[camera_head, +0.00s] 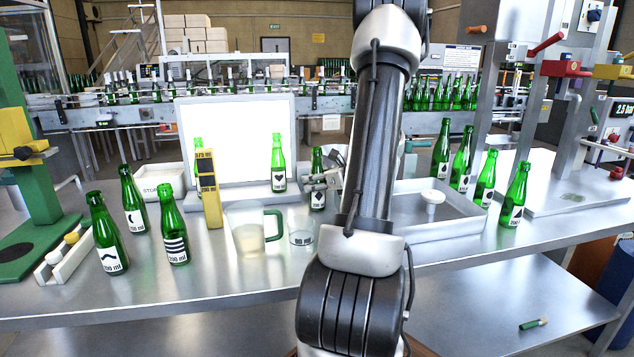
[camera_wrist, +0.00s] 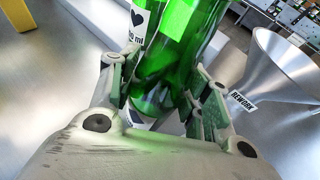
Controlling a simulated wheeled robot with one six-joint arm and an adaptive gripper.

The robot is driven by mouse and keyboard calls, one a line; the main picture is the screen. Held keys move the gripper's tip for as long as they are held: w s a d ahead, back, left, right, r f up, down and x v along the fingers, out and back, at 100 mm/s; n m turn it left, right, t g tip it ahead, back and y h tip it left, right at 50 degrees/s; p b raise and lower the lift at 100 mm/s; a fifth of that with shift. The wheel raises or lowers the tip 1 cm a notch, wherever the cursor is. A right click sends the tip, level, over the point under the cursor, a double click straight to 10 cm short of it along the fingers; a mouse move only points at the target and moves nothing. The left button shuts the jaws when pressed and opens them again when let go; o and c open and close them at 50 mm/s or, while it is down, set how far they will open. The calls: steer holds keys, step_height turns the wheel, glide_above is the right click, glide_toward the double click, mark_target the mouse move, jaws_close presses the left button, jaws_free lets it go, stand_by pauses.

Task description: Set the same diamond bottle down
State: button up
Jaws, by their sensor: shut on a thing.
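My gripper (camera_head: 322,182) is shut around a green bottle (camera_head: 317,165), which is upright beside the light box's right end. This bottle (camera_wrist: 165,70) fills the middle of the wrist view between the two fingers (camera_wrist: 160,100). I cannot tell whether the held bottle's base touches the table.
The lit white panel (camera_head: 235,140) stands behind. A grey tray (camera_head: 430,240) is right. A funnel (camera_wrist: 275,70) marked REWORK shows in the wrist view. Several bottles stand left and right.

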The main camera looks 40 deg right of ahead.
steer(key=o, duration=1.3)
steer(key=shift+f, duration=0.1)
steer(key=shift+o, duration=0.2)
